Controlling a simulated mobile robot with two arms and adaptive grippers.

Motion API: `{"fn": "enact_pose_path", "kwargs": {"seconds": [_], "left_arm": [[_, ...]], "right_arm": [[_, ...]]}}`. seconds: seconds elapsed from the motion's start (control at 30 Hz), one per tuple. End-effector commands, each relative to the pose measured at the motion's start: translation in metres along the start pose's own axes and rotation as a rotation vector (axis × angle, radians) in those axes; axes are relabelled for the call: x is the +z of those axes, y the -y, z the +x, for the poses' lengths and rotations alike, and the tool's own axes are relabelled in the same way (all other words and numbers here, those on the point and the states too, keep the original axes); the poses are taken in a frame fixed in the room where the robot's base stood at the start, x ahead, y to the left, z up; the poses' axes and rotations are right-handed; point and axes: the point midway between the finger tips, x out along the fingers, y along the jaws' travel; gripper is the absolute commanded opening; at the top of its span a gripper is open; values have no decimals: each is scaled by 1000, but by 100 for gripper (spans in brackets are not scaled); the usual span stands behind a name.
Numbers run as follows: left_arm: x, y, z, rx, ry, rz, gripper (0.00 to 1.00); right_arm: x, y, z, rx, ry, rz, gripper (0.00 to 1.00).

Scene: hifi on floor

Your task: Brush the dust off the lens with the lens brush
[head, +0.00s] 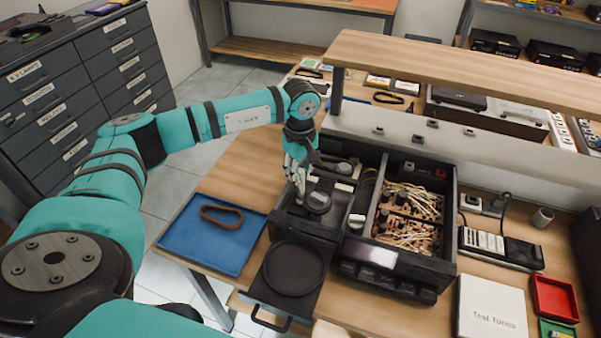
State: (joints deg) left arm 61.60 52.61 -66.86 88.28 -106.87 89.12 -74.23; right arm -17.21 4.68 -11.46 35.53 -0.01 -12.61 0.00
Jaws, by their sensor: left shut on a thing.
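My left gripper (298,173) reaches down into the open-topped hifi player (448,232) on the bench. It is shut on a small thin thing, seemingly the lens brush (300,187), mostly hidden by the fingers. A dark round part (318,201) sits in the player's left bay, just right of and below the fingertips. The lens is too small to tell apart, and I cannot tell if the brush touches it. The player's disc tray (291,268) is pulled out toward the front. My right gripper is not in view.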

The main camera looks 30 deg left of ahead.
Motion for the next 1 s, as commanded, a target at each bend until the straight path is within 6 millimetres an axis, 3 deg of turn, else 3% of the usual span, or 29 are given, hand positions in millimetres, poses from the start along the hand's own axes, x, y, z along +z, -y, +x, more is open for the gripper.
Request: {"fn": "enact_pose_path", "kwargs": {"seconds": [1.0], "left_arm": [[3, 5, 4, -1, 0, 0, 0]], "right_arm": [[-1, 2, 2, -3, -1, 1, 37]]}}
